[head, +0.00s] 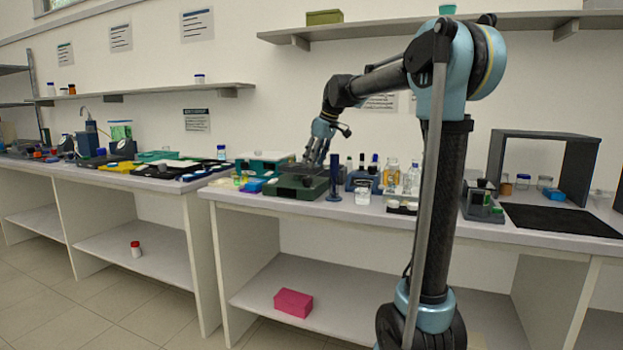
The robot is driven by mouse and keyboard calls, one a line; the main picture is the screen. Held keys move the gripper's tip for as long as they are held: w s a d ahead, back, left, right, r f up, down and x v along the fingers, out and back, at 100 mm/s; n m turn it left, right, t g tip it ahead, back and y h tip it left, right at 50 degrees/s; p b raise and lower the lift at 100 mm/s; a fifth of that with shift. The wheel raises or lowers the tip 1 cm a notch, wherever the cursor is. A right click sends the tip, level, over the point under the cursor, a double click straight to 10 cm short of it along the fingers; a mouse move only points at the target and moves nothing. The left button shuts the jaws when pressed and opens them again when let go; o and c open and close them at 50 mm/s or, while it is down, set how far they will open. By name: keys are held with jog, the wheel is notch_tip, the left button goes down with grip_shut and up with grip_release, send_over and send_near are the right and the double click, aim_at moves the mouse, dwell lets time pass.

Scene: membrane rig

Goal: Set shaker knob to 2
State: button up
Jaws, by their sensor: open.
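A dark green low device (297,187), which looks like the shaker, stands on the bench near its left front edge. A dark platform lies on top of it. A small dark round part shows on its front, but I cannot read any knob setting or numbers from here. My gripper (313,160) is above the device's right rear part, pointing down, with its fingers apart and empty. I cannot tell whether the fingertips touch the platform. My gripper partly hides the platform and what stands behind it.
A dark blue cylinder (334,176) stands close right of the device, with a glass beaker (362,195) and several bottles (391,173) beyond. Small blue (252,186) and yellow items sit at its left. A wall shelf (420,27) hangs above.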

aim_at(307, 178)
jog(key=x, duration=0.7)
jog(key=shift+a+f, duration=0.15)
jog(key=shift+f, duration=0.1)
